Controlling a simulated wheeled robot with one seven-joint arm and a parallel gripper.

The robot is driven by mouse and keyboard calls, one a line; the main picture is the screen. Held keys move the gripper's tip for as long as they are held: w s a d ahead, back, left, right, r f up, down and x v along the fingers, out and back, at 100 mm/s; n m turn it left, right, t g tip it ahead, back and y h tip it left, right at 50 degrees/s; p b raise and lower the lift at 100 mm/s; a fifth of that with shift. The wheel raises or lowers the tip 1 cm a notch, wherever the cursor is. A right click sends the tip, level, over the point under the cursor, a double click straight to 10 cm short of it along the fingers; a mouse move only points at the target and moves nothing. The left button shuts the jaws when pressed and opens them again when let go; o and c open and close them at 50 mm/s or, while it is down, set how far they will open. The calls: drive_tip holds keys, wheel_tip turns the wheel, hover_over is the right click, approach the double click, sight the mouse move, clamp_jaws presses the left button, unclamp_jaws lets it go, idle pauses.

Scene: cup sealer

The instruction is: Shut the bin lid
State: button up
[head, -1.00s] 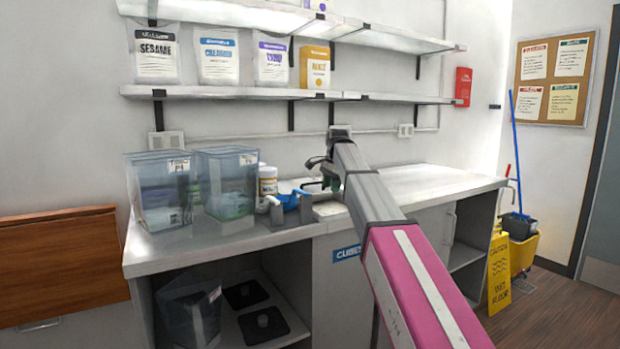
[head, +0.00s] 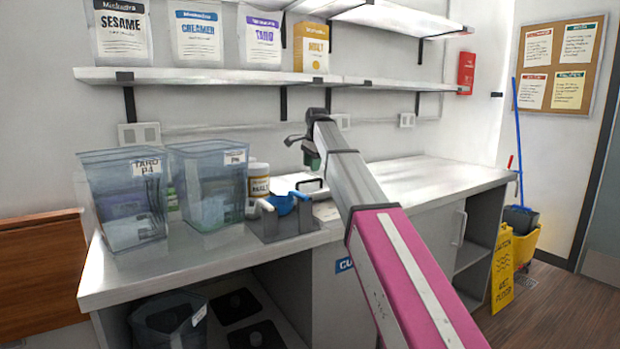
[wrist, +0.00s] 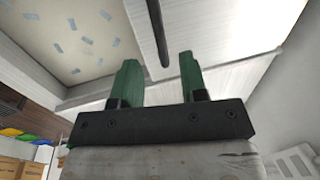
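I cannot make out for certain which thing is the bin lid. A small pale panel with a dark outline (head: 309,185) is on the counter beside my gripper, partly hidden by it. The cabinet below carries a blue label (head: 344,265), partly covered by my arm. Two clear bins, one marked TARO P4 (head: 125,205) and one marked P6 (head: 212,190), stand on the counter with no lid visible on them. My gripper (head: 312,163) is above the counter, right of the bins. Its green fingers (wrist: 158,80) are apart with nothing between them in the wrist view.
A white jar (head: 258,185) and a grey holder with blue and white handles (head: 280,222) stand between bins and gripper. Wall shelves (head: 200,78) hang above. A dark bin (head: 168,320) and black lids (head: 236,304) are under the counter (head: 190,262). The right counter is clear.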

drive_tip(key=shift+w+a+f, duration=0.1)
drive_tip(key=shift+w+f, duration=0.05)
drive_tip(key=shift+f, duration=0.75)
drive_tip(key=shift+w+a+f, duration=0.1)
drive_tip(key=shift+w+f, duration=0.05)
drive_tip(key=shift+f, duration=0.8)
drive_tip(key=shift+w+a+f, duration=0.1)
drive_tip(key=shift+w+f, duration=0.05)
drive_tip(key=shift+f, duration=0.75)
clamp_jaws()
